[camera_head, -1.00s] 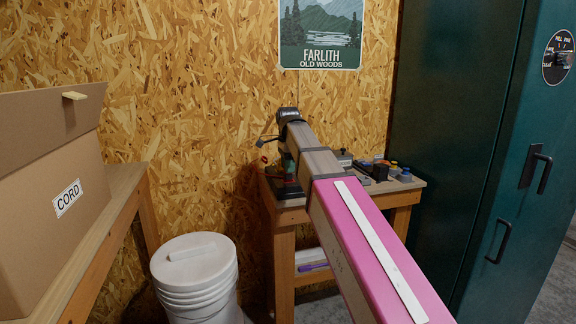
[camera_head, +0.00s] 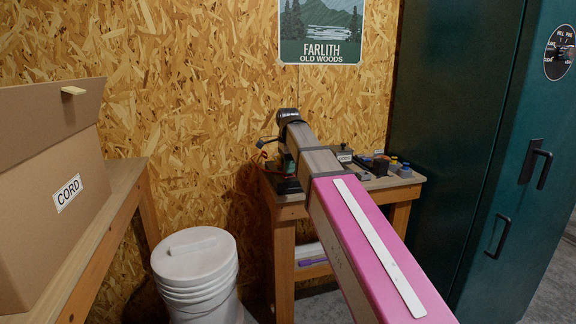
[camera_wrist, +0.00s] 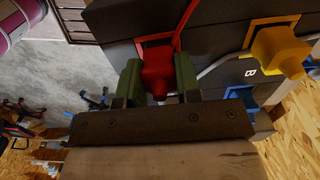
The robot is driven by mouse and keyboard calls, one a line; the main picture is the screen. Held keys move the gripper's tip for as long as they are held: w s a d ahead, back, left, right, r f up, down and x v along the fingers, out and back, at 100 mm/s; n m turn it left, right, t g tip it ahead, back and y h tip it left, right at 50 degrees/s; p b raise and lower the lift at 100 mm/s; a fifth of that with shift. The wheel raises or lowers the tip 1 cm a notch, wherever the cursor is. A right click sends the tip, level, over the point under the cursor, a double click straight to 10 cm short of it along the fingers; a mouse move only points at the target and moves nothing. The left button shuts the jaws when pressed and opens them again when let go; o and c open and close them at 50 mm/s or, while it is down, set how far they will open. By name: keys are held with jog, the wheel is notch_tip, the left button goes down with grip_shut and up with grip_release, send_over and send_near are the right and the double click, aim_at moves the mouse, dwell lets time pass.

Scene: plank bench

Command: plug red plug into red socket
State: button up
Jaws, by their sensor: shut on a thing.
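In the wrist view my gripper (camera_wrist: 158,84) has its two green fingers closed on the sides of the red plug (camera_wrist: 157,72). The plug lies at a red-edged opening on a dark block, which looks like the red socket (camera_wrist: 152,43). The plug covers most of the opening, so I cannot tell how far in it is. A red strip runs up and right from there. In the head view my arm hides most of the gripper, low over the bench, and the plug cannot be made out.
A yellow plug (camera_wrist: 280,52) sits at a yellow-edged socket beside the red one, with a blue-edged socket (camera_wrist: 242,94) below it. The bench (camera_head: 407,187) holds small items at right. A white bucket (camera_head: 195,265) and a CORD box (camera_head: 50,160) stand left, a green cabinet (camera_head: 450,120) right.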

jog(key=shift+f, duration=0.3)
jog(key=o, duration=1)
notch_tip(320, 180, up, 11)
jog(key=shift+f, duration=0.15)
